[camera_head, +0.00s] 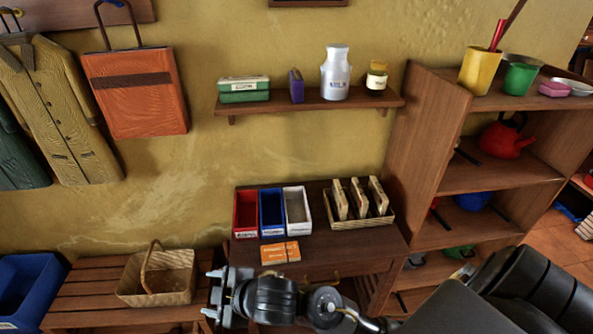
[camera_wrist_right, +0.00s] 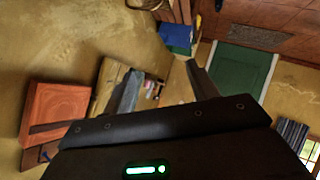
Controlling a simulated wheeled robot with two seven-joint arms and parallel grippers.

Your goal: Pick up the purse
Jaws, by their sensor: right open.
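The purse (camera_head: 137,95) is an orange-brown bag with a darker band and a tall dark handle. It hangs on the wall at the upper left in the head view, right of a tan coat. In the right wrist view an orange bag-like shape at the left (camera_wrist_right: 62,112) looks like the purse, turned on its side. My right gripper (camera_head: 213,292) is open and empty near the bench, below and to the right of the purse and well apart from it. Its two fingers also show in the right wrist view (camera_wrist_right: 162,85). My left gripper is out of view.
A wicker basket (camera_head: 158,280) stands on the slatted bench (camera_head: 95,287), beside my right gripper. A small table (camera_head: 340,248) holds coloured trays. A wall shelf (camera_head: 310,105) and a wooden bookcase (camera_head: 428,150) stand to the right. The wall below the purse is clear.

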